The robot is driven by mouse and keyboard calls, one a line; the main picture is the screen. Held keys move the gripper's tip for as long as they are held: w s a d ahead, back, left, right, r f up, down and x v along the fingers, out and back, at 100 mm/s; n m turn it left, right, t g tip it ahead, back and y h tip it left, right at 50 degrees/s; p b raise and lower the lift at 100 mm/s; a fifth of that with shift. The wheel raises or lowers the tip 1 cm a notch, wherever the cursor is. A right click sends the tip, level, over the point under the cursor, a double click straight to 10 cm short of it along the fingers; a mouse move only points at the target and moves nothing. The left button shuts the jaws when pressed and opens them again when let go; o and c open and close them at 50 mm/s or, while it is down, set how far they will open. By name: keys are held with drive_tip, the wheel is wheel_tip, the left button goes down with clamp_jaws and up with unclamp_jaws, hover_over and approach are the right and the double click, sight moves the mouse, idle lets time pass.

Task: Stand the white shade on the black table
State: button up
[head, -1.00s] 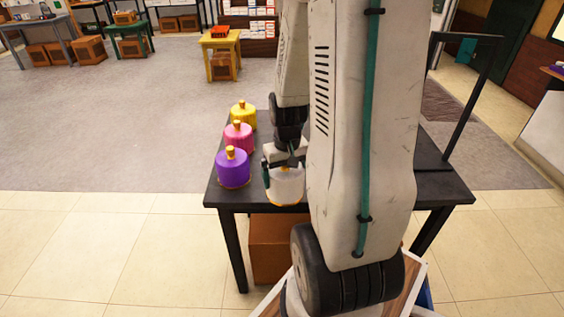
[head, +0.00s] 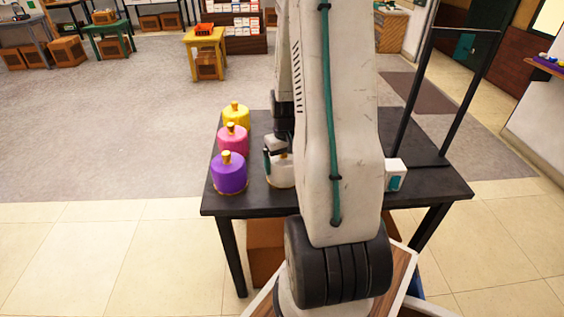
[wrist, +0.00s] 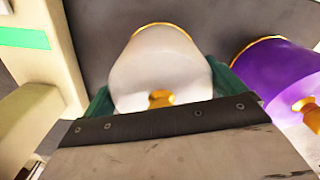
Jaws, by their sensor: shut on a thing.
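The white shade (head: 281,174) has a gold knob on top and a gold rim at its base. It is upright at the black table (head: 435,187), right of the purple shade; I cannot tell whether its base touches the top. My gripper (head: 279,156) is shut on it from above, partly hidden behind my arm in the head view. In the wrist view the white shade (wrist: 160,65) sits between the two teal fingers of my gripper (wrist: 163,88).
A purple shade (head: 229,175), a pink shade (head: 233,140) and a yellow shade (head: 236,117) stand in a row along the table's left side. The purple shade is close beside the held one. A black frame (head: 462,95) rises at the table's right.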

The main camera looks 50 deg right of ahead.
drive_tip(key=shift+f, duration=0.1)
drive_tip(key=o, duration=0.7)
wheel_tip(320, 180, up, 12)
drive_tip(key=shift+s+f, duration=0.1)
drive_tip(key=shift+a+r, duration=0.15)
drive_tip(key=shift+r, duration=0.25)
drive_tip(key=s+a+r+n, duration=0.1)
drive_tip(key=a+r+n, duration=0.1)
drive_tip(key=a+r, duration=0.5)
drive_tip(key=a+r+n, duration=0.1)
drive_tip(key=a+r, duration=0.3)
drive_tip(key=a, duration=0.7)
drive_tip(key=shift+s+a+r+n+t, duration=0.15)
drive_tip(key=shift+s+a+r+n, duration=0.4)
drive_tip(key=shift+s+a, duration=1.4)
drive_tip(key=shift+s+a+r+n+t, duration=0.25)
drive_tip(key=shift+s+a+r, duration=0.35)
drive_tip(key=shift+s+a, duration=1.3)
drive_tip(key=shift+s+a+r+n+t, duration=0.1)
drive_tip(key=shift+s+a+r+n, duration=0.45)
drive_tip(key=shift+s+a, duration=1.4)
